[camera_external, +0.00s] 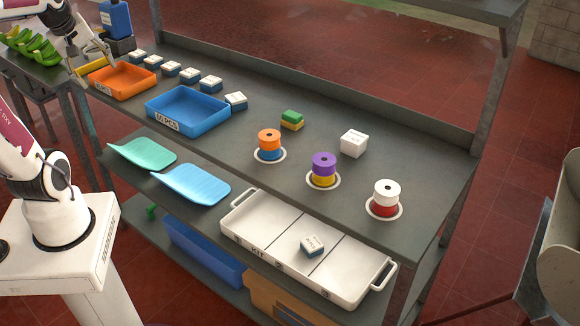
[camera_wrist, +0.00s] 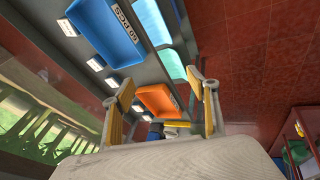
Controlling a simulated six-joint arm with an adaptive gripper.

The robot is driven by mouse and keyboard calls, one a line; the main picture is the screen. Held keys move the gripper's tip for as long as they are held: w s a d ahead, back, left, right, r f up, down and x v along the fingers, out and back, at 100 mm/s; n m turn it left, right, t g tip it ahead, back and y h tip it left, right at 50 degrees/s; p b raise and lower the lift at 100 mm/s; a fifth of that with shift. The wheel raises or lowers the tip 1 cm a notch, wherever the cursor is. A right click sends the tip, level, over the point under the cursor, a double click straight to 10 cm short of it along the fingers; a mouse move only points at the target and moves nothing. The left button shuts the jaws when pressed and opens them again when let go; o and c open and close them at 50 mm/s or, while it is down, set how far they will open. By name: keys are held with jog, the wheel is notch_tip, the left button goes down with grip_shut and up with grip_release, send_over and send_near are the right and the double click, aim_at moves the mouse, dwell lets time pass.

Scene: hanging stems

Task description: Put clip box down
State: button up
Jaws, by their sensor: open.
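Small white-and-blue boxes stand on the bench. Their labels are too small to read surely, so I cannot tell which is the clip box. One such box (camera_external: 312,245) lies in the middle compartment of the white kit tray (camera_external: 240,236), near its right divider. Several others stand in a row (camera_external: 190,75) behind the bins, and one (camera_external: 236,101) is by the blue bin's right corner. My gripper (camera_external: 94,68) is open and empty at the far left, by the orange bin (camera_external: 121,81). In the wrist view my gripper (camera_wrist: 165,88) has its fingers apart, with the orange bin (camera_wrist: 157,98) beyond.
The blue bin (camera_external: 187,111) is beside the orange one. Stacked spools (camera_external: 323,169), a white cube (camera_external: 353,143) and a green-yellow block (camera_external: 291,120) stand to the right. Green and blue sloped trays (camera_external: 191,184) line the front edge. Uprights bound the bench.

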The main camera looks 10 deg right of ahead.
jog(key=s+a+f+m+y, duration=0.1)
jog(key=s+a+f+m, duration=0.2)
jog(key=s+a+m, duration=0.3)
jog(key=s+a, duration=0.1)
jog(key=s, duration=0.3)
jog(key=shift+a+f+m+t+y, duration=0.3)
jog(key=shift+a+f, duration=0.05)
jog(key=shift+f, duration=0.05)
jog(key=shift+o, duration=0.6)
jog(key=shift+d, duration=0.1)
jog(key=m+g+h, duration=0.2)
jog(key=m+h, duration=0.6)
jog(key=m, duration=0.5)
send_over(236, 102)
jog(key=w+a, duration=0.1)
jog(key=a, duration=0.5)
jog(key=f, duration=1.2)
jog(key=shift+d, duration=0.2)
jog(key=shift+w+d+f+m, duration=0.1)
jog(key=shift+d+f+m, duration=0.15)
jog(key=shift+m, duration=0.05)
